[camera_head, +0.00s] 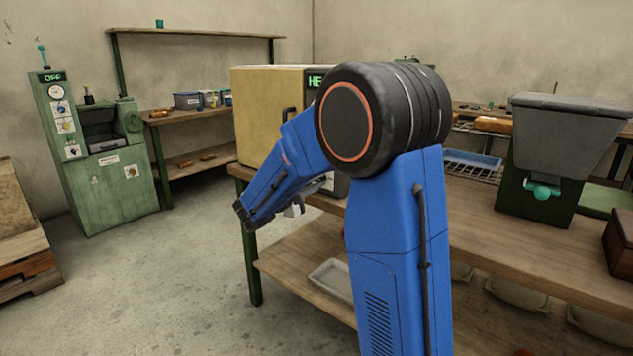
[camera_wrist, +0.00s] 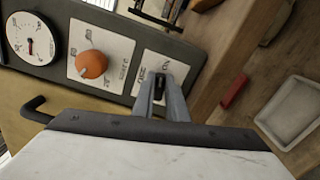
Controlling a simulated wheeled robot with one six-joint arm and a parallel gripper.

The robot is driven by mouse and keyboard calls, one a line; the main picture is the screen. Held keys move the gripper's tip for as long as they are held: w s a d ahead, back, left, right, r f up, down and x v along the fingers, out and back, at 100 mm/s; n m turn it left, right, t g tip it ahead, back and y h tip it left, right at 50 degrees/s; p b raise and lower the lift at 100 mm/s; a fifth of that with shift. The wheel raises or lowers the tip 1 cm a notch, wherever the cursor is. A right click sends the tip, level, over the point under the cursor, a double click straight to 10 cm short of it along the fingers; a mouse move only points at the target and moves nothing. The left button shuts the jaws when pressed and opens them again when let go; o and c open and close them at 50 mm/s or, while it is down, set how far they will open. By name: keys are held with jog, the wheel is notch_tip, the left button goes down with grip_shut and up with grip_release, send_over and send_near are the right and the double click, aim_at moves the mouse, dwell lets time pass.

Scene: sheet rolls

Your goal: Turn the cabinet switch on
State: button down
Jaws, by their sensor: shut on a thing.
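The cabinet (camera_head: 262,112) is a cream box with a dark front, standing on the wooden bench. Its green display (camera_head: 315,82) is partly hidden by my arm; only "HE" shows. In the wrist view its dark panel (camera_wrist: 60,60) carries a round gauge, an orange knob (camera_wrist: 91,64) and a white plate with a small black switch (camera_wrist: 158,88). My gripper (camera_wrist: 160,92) has its two grey fingers on either side of the switch, shut on it. In the head view the gripper is mostly hidden behind my arm. The switch's exact position is hard to tell.
A green machine (camera_head: 100,165) with an "OFF" display stands at the left. A grey hopper (camera_head: 567,130) stands on the bench (camera_head: 500,250) at the right. A pale tray (camera_head: 333,277) lies on the lower shelf.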

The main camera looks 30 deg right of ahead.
jog(key=shift+f+m, duration=0.15)
jog(key=shift+m, duration=0.85)
jog(key=c, duration=1.8)
grip_release()
jog(key=shift+o, duration=0.2)
jog(key=v, duration=1.7)
jog(key=shift+a, duration=0.25)
jog(key=shift+s, duration=0.1)
